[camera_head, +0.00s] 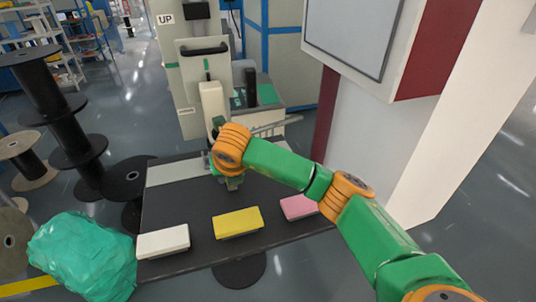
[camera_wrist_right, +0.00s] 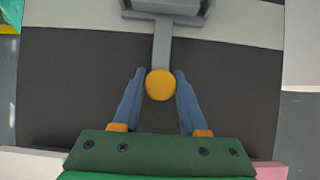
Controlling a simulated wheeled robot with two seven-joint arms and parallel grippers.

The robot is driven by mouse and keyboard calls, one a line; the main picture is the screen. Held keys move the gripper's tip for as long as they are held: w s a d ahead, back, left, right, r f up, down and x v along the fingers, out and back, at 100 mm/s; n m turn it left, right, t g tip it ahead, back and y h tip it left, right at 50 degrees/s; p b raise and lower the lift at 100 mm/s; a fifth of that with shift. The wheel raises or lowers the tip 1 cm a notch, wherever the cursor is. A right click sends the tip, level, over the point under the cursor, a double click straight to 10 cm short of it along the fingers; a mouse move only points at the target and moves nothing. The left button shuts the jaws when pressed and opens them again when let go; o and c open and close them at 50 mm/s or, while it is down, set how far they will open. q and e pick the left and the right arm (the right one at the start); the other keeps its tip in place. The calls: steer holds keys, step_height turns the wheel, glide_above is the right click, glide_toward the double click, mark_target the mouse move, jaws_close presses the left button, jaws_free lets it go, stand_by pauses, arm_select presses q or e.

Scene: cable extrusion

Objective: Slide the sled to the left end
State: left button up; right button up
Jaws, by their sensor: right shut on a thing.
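My right arm reaches in from the right in the head view, and its gripper (camera_head: 235,184) is low over the dark table. In the right wrist view my right gripper (camera_wrist_right: 159,74) has its two blue fingers on either side of a round yellow knob (camera_wrist_right: 160,85), shut on it. The knob sits at the end of a grey bar (camera_wrist_right: 161,45) that joins a grey sled block (camera_wrist_right: 165,7). This block lies over a pale strip (camera_head: 178,169), which runs along the table's far side. My arm mostly hides the sled in the head view. My left gripper is not in view.
On the table (camera_head: 165,204) lie a white block (camera_head: 163,241), a yellow block (camera_head: 238,222) and a pink block (camera_head: 298,207) near the front edge. A machine (camera_head: 193,90) stands behind. A green bag (camera_head: 82,258) and black spools (camera_head: 78,150) are at left.

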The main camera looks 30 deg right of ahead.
steer(key=shift+w+a, duration=0.2)
steer(key=shift+a, duration=0.7)
steer(key=shift+w+a+b, duration=0.15)
steer(key=shift+w+a, duration=0.1)
steer(key=shift+a, duration=0.85)
steer(key=shift+w+a+b, duration=0.2)
steer(key=shift+w+a, duration=0.1)
steer(key=shift+a, duration=0.8)
steer(key=shift+w+a+b, duration=0.15)
steer(key=shift+w+a, duration=0.1)
steer(key=shift+a, duration=0.95)
steer(key=shift+w+a, duration=0.25)
steer(key=shift+a, duration=0.7)
steer(key=shift+w+a, duration=0.2)
steer(key=shift+a, duration=0.8)
steer(key=shift+w+a, duration=0.25)
steer(key=shift+a, duration=0.7)
steer(key=o, duration=1.1)
